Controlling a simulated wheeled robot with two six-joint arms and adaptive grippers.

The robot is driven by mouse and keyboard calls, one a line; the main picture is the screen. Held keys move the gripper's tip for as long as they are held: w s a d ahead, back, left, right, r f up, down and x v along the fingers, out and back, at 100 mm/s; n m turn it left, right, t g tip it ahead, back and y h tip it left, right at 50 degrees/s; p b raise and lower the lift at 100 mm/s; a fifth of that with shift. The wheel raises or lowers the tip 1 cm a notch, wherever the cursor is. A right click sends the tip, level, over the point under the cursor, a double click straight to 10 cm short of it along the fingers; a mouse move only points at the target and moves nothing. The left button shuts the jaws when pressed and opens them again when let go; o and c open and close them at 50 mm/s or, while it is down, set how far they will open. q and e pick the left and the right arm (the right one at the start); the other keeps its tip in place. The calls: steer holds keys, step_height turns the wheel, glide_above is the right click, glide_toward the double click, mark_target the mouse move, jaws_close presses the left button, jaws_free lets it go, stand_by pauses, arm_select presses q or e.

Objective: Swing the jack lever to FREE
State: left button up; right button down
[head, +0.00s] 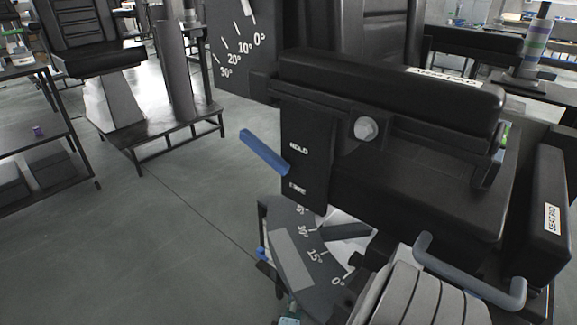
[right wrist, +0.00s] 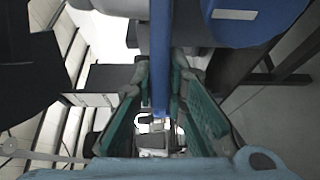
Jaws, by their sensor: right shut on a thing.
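The blue jack lever (head: 265,153) sticks out to the upper left from a black plate (head: 307,150) marked HOLD above and FREE below. Its base meets the plate between the two words, nearer FREE. No gripper shows on this lever in the head view. In the right wrist view, the green fingers of my right gripper (right wrist: 160,112) are shut on a blue bar (right wrist: 160,60) that runs down between them. My left gripper is not in view.
A grey-blue handle (head: 470,278) is at lower right.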

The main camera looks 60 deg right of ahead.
steer(key=shift+d, duration=0.1)
steer(key=c, duration=1.9)
jaws_free()
step_height(320, 180, up, 10)
